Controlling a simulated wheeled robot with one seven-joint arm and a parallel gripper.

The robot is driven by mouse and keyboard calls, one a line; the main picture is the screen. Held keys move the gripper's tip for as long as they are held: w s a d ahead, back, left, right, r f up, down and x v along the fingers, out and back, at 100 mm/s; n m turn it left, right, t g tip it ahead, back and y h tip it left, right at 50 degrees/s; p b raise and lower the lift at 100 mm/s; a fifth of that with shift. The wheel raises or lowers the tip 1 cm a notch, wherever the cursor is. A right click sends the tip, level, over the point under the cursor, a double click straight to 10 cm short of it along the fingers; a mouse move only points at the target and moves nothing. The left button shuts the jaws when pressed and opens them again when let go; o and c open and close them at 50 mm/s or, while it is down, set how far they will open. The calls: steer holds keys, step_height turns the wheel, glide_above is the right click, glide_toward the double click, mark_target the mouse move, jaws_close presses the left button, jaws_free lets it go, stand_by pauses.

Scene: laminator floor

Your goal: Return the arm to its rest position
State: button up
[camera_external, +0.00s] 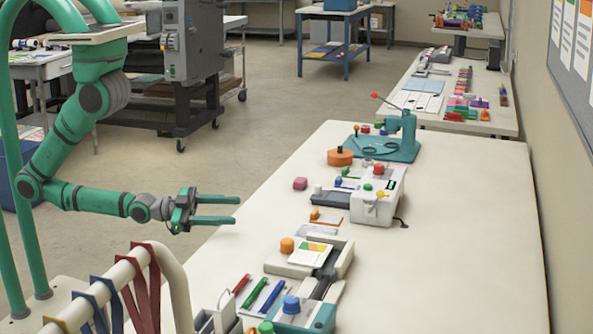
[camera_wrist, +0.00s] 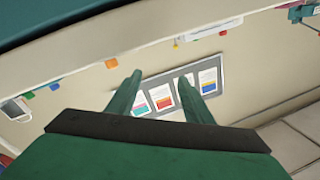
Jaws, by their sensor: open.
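My green arm reaches in from the left in the external view, folded at an elbow low on the left. My gripper (camera_external: 216,209) is open and empty, its two green fingers pointing right. It hangs in the air by the left edge of the long cream table (camera_external: 463,224), apart from the things on it. In the wrist view my gripper (camera_wrist: 163,92) shows two spread fingers with nothing between them, in front of a wall board with several coloured sheets.
A white boxy device (camera_external: 372,207), an orange roll (camera_external: 340,157) and a teal press (camera_external: 402,135) stand on the table. A rack with hanging straps (camera_external: 142,284) is below my arm. A grey machine (camera_external: 194,42) stands behind. The floor between is clear.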

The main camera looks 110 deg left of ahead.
steer(key=s+d+f+n+g+h, duration=0.2)
steer(key=s+d+f+g+h, duration=0.1)
steer(key=s+d, duration=0.7)
steer(key=s, duration=0.2)
steer(key=shift+s+d+f+n, duration=0.15)
steer(key=shift+s+d+n, duration=0.2)
steer(key=shift+s+n, duration=0.05)
stand_by(2.2)
